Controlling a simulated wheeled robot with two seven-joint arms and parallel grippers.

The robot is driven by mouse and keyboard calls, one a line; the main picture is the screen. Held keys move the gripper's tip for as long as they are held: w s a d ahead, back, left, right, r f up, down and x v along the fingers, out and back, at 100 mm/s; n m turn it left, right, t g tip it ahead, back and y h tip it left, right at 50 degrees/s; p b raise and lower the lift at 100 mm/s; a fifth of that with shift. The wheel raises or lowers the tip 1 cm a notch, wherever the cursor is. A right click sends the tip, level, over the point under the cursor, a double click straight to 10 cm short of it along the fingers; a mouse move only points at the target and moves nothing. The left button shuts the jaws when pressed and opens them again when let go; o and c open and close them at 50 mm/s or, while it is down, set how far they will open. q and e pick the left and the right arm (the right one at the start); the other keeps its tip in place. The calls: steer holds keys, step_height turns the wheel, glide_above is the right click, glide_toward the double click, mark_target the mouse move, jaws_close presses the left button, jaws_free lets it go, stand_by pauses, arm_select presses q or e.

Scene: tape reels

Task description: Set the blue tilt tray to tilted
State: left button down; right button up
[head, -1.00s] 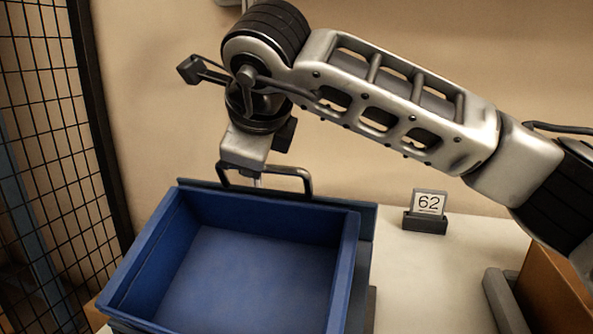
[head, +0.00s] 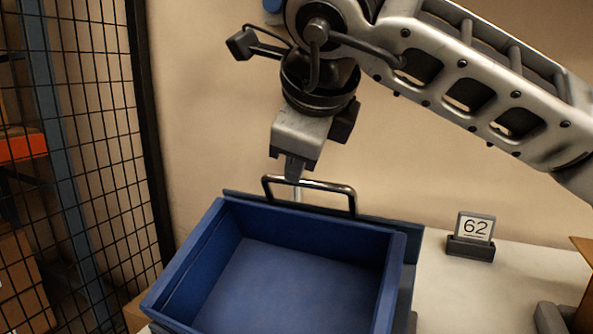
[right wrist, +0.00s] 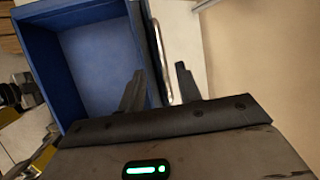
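The blue tilt tray (head: 175,270) is an open box on the pale bench, with a raised back plate. A metal bar handle (head: 335,187) stands up at its back edge. I cannot tell the tray's exact slope from here. My right gripper (head: 294,172) points down just above the left part of the handle. In the right wrist view, its two dark fingers (right wrist: 158,85) are apart, with the handle (right wrist: 160,55) showing between them; whether they touch it is not clear. The tray's blue wall (right wrist: 45,75) fills the left of that view. My left gripper does not show.
A black wire mesh fence (head: 95,130) is at the left. The wall is close behind the tray. A cardboard box edge (head: 582,285) shows at the far right.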

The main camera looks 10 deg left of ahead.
steer(key=v, duration=1.1)
steer(key=shift+f, duration=0.1)
